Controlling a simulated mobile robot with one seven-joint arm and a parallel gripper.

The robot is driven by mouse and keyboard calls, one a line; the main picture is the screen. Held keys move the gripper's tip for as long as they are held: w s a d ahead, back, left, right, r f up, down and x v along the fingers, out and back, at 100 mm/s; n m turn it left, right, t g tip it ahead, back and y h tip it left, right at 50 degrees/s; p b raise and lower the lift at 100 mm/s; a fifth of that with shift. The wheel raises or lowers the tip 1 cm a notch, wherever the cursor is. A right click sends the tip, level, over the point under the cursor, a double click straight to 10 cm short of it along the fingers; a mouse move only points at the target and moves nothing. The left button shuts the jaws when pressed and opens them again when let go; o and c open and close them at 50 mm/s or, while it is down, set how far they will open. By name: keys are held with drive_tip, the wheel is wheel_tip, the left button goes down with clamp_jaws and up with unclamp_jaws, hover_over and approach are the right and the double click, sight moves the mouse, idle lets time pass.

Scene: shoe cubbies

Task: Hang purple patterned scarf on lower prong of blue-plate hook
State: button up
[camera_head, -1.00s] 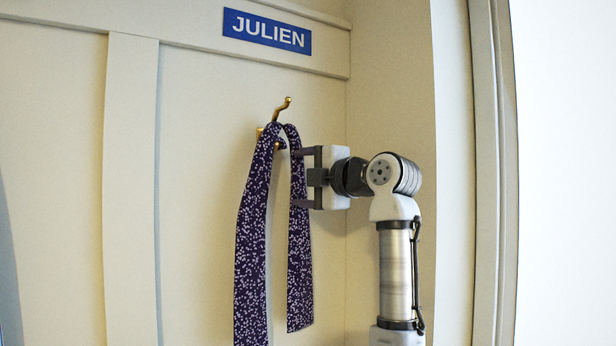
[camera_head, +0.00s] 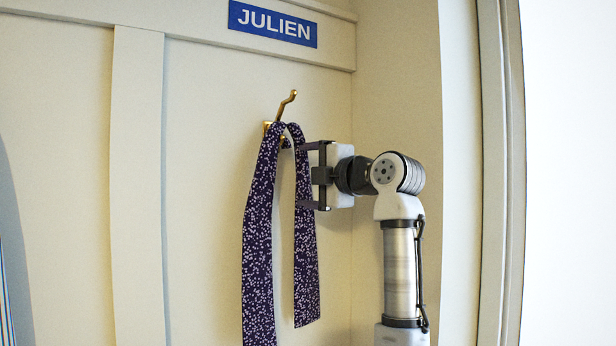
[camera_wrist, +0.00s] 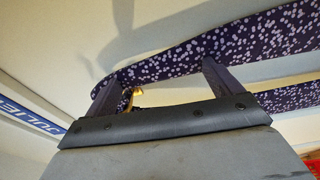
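The purple patterned scarf (camera_head: 262,240) hangs draped over the lower part of the brass hook (camera_head: 287,104), with two tails hanging down. The hook is on the wall below the blue plate (camera_head: 272,24) reading JULIEN; its upper prong stands bare. My gripper (camera_head: 312,175) is at the right of the scarf, with its fingers spread wide, pointing left at the right tail. In the wrist view the scarf (camera_wrist: 215,50) runs across just beyond the two separated fingertips (camera_wrist: 160,85), with nothing clamped between them. Whether a fingertip touches the cloth is unclear. The lower prong is mostly hidden by the scarf.
A vertical wall batten (camera_head: 138,180) stands left of the scarf. A side wall and door frame (camera_head: 500,180) are close on the right, behind my arm. The wall between the batten and the scarf is clear. A striped item (camera_head: 6,310) shows at the far left edge.

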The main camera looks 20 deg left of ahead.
drive_tip(key=shift+o, duration=0.7)
